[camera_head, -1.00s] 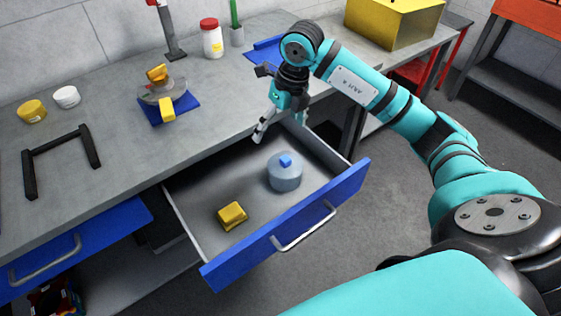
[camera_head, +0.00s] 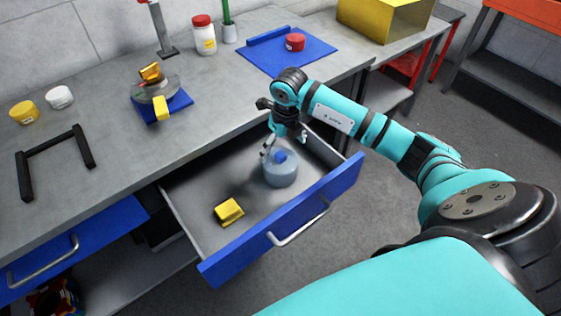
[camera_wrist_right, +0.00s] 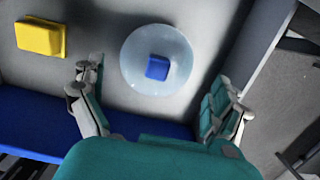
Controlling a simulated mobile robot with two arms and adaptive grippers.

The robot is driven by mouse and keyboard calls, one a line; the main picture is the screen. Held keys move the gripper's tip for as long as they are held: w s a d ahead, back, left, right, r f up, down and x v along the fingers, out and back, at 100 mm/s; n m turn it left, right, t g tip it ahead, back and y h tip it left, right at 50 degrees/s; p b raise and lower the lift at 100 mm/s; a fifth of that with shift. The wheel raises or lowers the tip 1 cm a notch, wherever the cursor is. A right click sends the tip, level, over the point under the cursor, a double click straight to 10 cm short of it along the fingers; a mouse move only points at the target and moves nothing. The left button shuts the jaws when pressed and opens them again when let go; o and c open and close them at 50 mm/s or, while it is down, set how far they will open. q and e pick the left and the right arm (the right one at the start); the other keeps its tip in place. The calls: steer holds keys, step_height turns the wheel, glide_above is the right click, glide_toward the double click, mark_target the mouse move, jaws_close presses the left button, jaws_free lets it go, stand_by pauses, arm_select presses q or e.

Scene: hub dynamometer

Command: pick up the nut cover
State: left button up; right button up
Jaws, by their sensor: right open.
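A round, pale blue translucent cover with a blue knob, which looks like the nut cover (camera_head: 279,174), sits in the open drawer (camera_head: 260,207). In the right wrist view the nut cover (camera_wrist_right: 136,45) appears from above as a disc around its square blue knob (camera_wrist_right: 157,67). My right gripper (camera_head: 281,149) is above it with fingers pointing down. In the wrist view the open fingers (camera_wrist_right: 156,82) are spread to either side of the cover, with nothing between them gripped. Contact with the cover cannot be told. My left gripper is out of view.
A yellow block (camera_head: 228,212) lies in the drawer left of the cover. The blue drawer front (camera_head: 240,250) and side walls bound the space. On the bench are a blue mat (camera_head: 270,60) with a red lid (camera_head: 295,42), a jar (camera_head: 204,37) and a black frame (camera_head: 20,175).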

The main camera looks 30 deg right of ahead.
mark_target(281, 154)
step_height(281, 154, down, 5)
steer(key=shift+w+a+r, duration=0.1)
steer(key=shift+r, duration=0.05)
steer(key=c, duration=0.9)
